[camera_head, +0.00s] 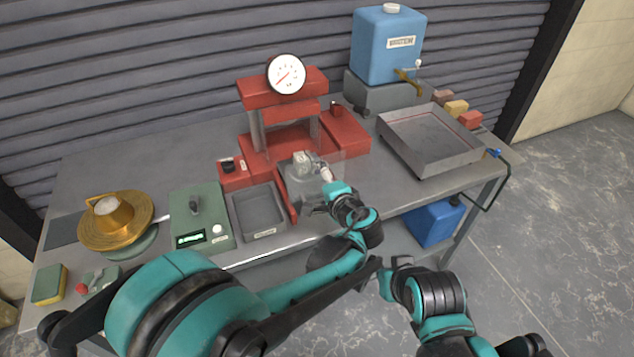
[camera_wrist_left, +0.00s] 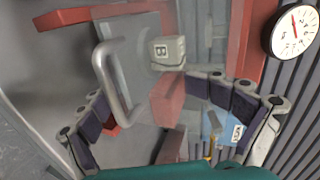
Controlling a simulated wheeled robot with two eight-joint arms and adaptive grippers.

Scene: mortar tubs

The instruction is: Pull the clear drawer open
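The clear drawer (camera_head: 334,160) is a see-through panel at the front of the red press (camera_head: 258,146); how far out it stands is hard to tell. Its grey bar handle (camera_wrist_left: 106,84) shows in the left wrist view. A pale block marked "B" (camera_wrist_left: 168,52) shows beyond the handle, and also in the head view (camera_head: 302,162). My left gripper (camera_head: 324,175) is at the drawer front. In the wrist view its fingers (camera_wrist_left: 146,92) are spread wide, with the handle between them, nearer the left finger; no grip shows. My right gripper (camera_head: 388,276) is low before the table; its fingers are unclear.
A grey tray (camera_head: 258,212) and a green scale box (camera_head: 196,215) lie left of the press. A large metal pan (camera_head: 432,165) and a blue water tank (camera_head: 386,45) stand right. A blue canister (camera_head: 434,224) is below the table. Open floor lies right.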

